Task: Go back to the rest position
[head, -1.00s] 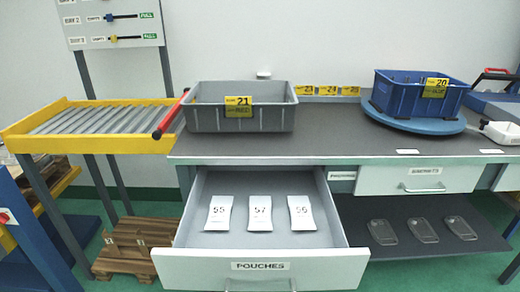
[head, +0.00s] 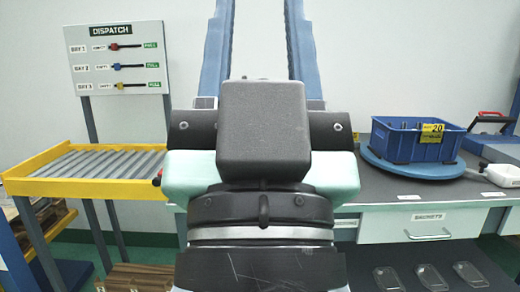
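My gripper (head: 258,40) stands upright in the middle of the head view, close to the camera. Its two blue fingers point up and are wide apart, with only bare wall showing between them. The upper ends of the fingers reach the top edge of the picture. My dark wrist and arm fill the lower middle. They hide the grey crate's place on the bench and the place of the pouches drawer.
A yellow roller conveyor (head: 30,186) stands left, below the dispatch board (head: 118,58). A blue crate (head: 408,146) marked 20 sits on a round blue turntable (head: 378,171) on the dark bench (head: 378,206). The sachets drawer (head: 386,229) looks shut. Clear trays lie on the lower shelf.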

